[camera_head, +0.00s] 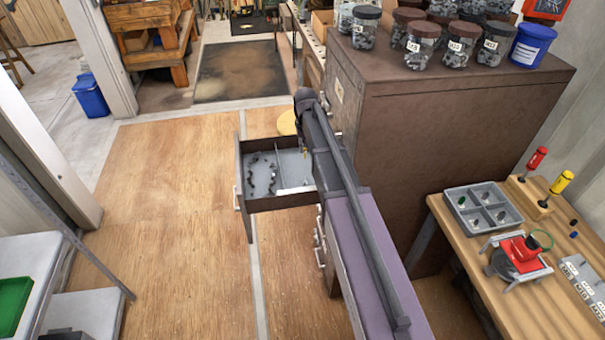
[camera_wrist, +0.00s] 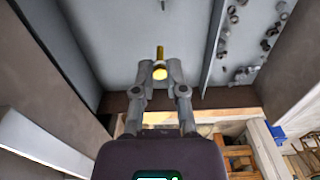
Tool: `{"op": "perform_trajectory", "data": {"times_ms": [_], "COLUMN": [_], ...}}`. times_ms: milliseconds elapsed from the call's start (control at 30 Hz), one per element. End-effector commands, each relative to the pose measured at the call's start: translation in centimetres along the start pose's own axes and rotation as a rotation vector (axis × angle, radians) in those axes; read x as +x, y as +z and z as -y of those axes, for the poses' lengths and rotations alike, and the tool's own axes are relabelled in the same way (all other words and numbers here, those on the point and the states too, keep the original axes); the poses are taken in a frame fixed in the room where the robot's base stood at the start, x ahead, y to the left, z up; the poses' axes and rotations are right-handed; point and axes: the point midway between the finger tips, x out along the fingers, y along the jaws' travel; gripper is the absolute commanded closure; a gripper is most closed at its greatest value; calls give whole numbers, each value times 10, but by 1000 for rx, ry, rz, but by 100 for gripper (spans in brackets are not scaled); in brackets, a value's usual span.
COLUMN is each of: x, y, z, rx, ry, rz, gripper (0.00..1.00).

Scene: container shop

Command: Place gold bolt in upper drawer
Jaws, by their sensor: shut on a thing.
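The gold bolt (camera_wrist: 160,52) is upright in the wrist view, its round head towards the camera. My gripper (camera_wrist: 160,66) is shut on it. Beyond the bolt is the grey floor of the open upper drawer (camera_wrist: 120,35), and the bolt lines up with the wide compartment left of the divider (camera_wrist: 213,45). I cannot tell how high above the floor it is. In the head view the upper drawer (camera_head: 243,190) stands pulled out from the brown cabinet (camera_head: 450,130).
Small dark hardware (camera_wrist: 265,42) lies in the compartment right of the divider. Several jars (camera_head: 422,45) and a blue tub (camera_head: 531,46) stand on the cabinet. A workbench (camera_head: 500,295) with a sorting tray (camera_head: 483,186) is at the right. The wooden floor (camera_head: 160,230) left of the drawer is clear.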

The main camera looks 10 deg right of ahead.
Motion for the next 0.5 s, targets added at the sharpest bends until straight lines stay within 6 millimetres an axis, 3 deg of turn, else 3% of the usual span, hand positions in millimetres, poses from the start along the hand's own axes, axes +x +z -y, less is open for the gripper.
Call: {"op": "perform_trajectory", "data": {"times_ms": [500], "x": [4], "y": [1], "z": [1], "rx": [-18], "ry": [0], "rz": [0], "gripper": [100]}}
